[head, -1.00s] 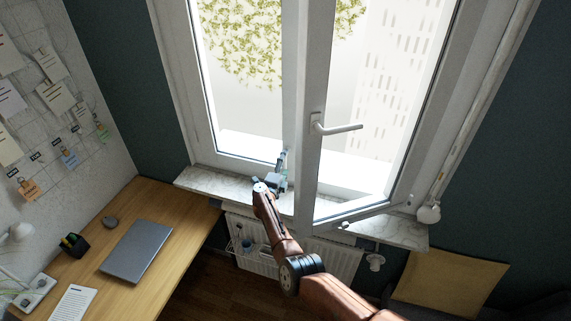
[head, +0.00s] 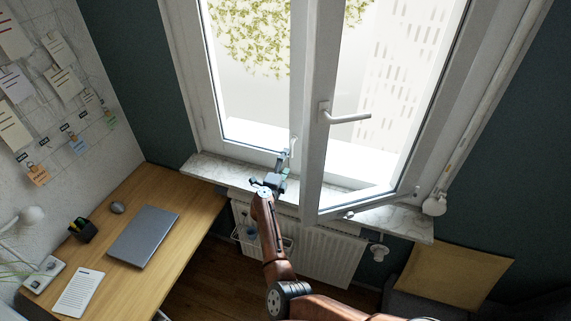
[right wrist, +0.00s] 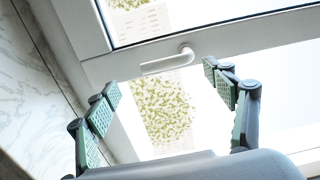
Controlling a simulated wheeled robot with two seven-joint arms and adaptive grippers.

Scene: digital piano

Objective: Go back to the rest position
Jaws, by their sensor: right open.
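My right gripper (head: 284,160) is open and empty in front of the window, just above the marble sill. In the right wrist view its two green-padded fingers (right wrist: 165,105) are spread wide. A white window handle (right wrist: 168,62) lies beyond the fingertips and looks clear of them. In the head view this handle (head: 293,147) sits on the left window frame beside the gripper. My left gripper is not in view.
The right window sash (head: 312,185) stands open inward, with its own white handle (head: 345,117), close to the right of my arm. A radiator (head: 325,255) is below the sill (head: 210,170). A desk (head: 180,205) with a laptop (head: 143,237) is at left.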

